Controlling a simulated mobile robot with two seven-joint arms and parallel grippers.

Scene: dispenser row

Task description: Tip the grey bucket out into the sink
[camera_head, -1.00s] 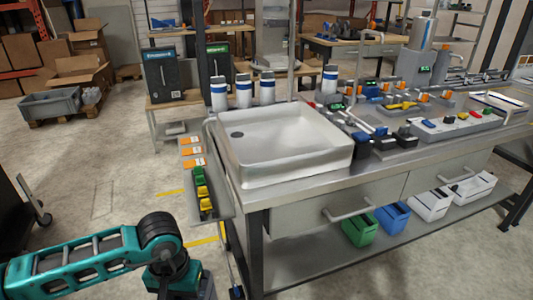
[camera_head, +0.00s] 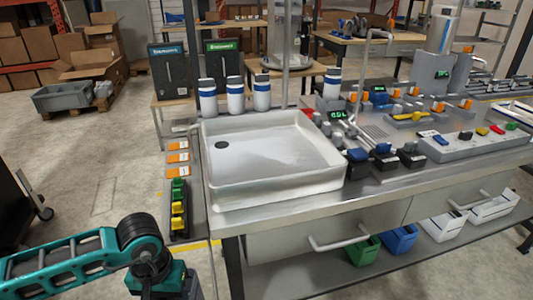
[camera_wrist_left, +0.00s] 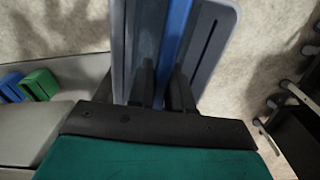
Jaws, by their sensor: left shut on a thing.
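The white rectangular sink (camera_head: 320,183) sits on the near left end of the metal bench, with a dark drain in it. It looks empty. My left arm comes in low at the left of the head view, and its gripper is hidden below the frame edge there. In the left wrist view my left gripper (camera_wrist_left: 163,92) is shut on a grey thing with a blue stripe, which I take for the grey bucket (camera_wrist_left: 212,40). Only part of it shows; its opening and contents cannot be made out. My right gripper is not in view.
A narrow side rack with green and yellow items (camera_head: 178,210) hangs on the bench's left side. White bottles (camera_head: 235,97) stand behind the sink, and a blue-handled valve (camera_head: 357,162) to its right. A green bin (camera_head: 362,250) and a blue bin (camera_head: 399,238) sit below. Floor at left is open.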

